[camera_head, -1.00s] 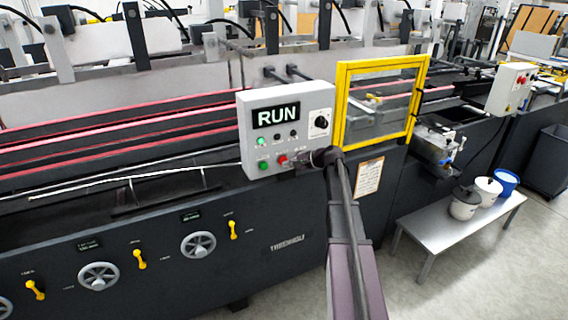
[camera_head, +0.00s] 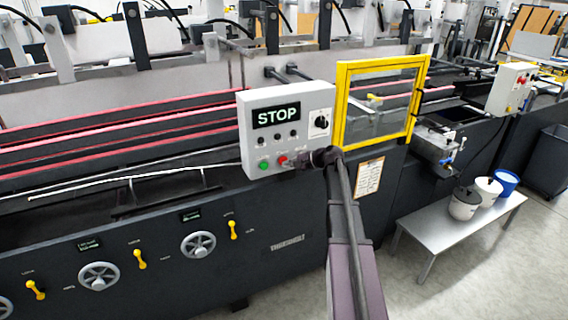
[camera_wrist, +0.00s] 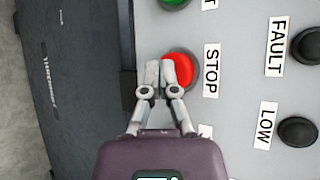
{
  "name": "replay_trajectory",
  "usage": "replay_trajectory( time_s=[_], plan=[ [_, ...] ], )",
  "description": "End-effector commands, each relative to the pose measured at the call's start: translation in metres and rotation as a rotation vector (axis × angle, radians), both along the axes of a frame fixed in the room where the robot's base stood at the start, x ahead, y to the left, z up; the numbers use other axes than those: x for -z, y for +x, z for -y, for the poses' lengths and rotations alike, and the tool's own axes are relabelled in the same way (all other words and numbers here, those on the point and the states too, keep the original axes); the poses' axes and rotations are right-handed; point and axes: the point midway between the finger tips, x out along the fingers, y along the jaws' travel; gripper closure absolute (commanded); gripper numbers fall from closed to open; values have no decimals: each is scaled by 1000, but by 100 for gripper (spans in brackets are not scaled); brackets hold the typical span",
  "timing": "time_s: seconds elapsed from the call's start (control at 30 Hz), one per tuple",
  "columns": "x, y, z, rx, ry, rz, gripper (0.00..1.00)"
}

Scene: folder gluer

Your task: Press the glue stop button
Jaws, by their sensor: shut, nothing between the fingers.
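The control box (camera_head: 258,140) is light grey, and its screen (camera_head: 276,115) reads STOP. The red button (camera_head: 283,160) sits low on its face, right of a green button (camera_head: 264,165). In the wrist view the red button (camera_wrist: 184,70) has a STOP label beside it. My gripper (camera_wrist: 161,66) is shut and empty, its fingertips over the left part of the red button, apparently touching it. In the head view my gripper (camera_head: 297,160) is at the box's lower edge, against the red button. How far the button is pushed in cannot be told.
A dark knob (camera_head: 321,122) and small lamps are on the same box. A yellow-framed guard (camera_head: 343,105) stands just to its right. A second box with a red button (camera_head: 512,88) is farther right. A low grey table (camera_head: 432,240) holds several tubs.

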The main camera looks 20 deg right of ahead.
Motion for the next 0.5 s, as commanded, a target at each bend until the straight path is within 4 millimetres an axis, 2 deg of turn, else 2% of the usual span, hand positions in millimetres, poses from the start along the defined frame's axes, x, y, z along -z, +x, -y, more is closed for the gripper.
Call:
replay_trajectory(
  time_s=[0.3, 0.5],
  plan=[
    [0, -13, 0, 0, 0, 0, 100],
    [0, -15, 0, -1, 1, 0, 100]
  ],
)
